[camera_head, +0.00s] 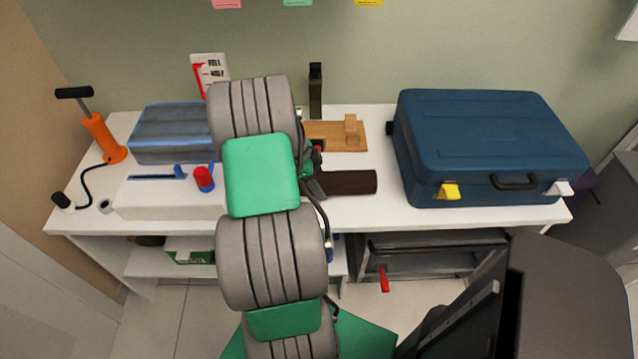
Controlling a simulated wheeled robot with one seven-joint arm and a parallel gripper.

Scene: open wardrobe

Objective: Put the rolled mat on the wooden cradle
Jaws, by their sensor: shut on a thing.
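A dark brown roll, which looks like the rolled mat (350,182), lies level across the picture over the front half of the white table. Its left end is hidden by my gripper (316,180), which is shut on it. I cannot tell whether the mat touches the table top. The wooden cradle (352,145), a light brown base with an upright block, stands behind the mat near the back of the table. The left part of the cradle is hidden behind my arm.
A blue suitcase (485,140) fills the table's right side. A dark green upright object (315,95) stands behind the cradle. Left of my arm are a blue-grey bundle (170,140), a white box (150,200) with a red knob, and an orange pump (103,137).

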